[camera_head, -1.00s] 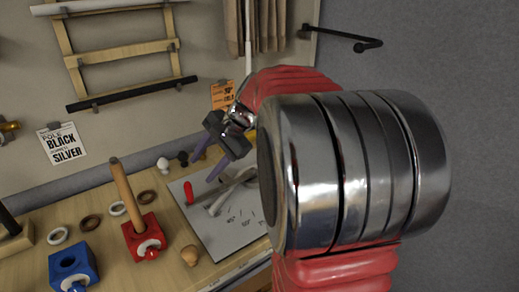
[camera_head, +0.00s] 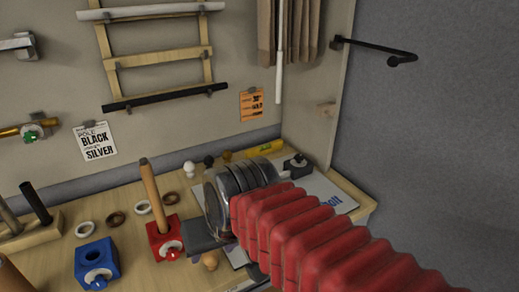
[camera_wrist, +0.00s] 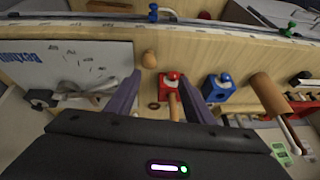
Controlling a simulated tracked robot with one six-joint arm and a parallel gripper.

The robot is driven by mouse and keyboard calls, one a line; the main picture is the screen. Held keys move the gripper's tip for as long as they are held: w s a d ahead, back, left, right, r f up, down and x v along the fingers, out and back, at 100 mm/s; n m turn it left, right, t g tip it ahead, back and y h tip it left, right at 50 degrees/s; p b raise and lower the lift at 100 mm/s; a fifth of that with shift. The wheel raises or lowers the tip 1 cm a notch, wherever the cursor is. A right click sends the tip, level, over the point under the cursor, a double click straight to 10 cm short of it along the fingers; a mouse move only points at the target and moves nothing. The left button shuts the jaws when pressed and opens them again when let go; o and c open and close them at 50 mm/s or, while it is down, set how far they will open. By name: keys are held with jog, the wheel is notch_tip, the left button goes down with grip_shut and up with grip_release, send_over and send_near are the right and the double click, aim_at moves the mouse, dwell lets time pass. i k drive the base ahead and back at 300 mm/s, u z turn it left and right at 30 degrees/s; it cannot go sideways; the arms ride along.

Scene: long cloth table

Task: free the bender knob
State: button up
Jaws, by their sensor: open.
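The white printed sheet (camera_head: 330,190) lies at the right end of the table, partly behind my arm. On it stands a dark piece with a small knob on top (camera_head: 297,164); I cannot tell whether this is the bender knob. In the wrist view the sheet (camera_wrist: 85,55) carries a grey metal tool (camera_wrist: 95,92), probably the bender, at the left, outside my jaws. A tan wooden knob (camera_wrist: 149,58) stands beside the sheet; it also shows in the head view (camera_head: 210,261). My gripper (camera_wrist: 162,78) is open and empty, with purple fingers. The head view hides its fingertips.
A red block (camera_head: 164,236) with an upright wooden rod and a blue block (camera_head: 97,262) stand left of the sheet. Several rings lie behind them. A wall panel holds rails and an orange card (camera_head: 253,103). A black hook bar (camera_head: 370,48) juts out at right.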

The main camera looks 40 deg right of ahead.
aim_at(298, 157)
jog(key=z, duration=0.7)
jog(key=k, duration=0.75)
jog(key=u, duration=0.85)
jog(key=i, duration=0.5)
jog(key=u, duration=0.05)
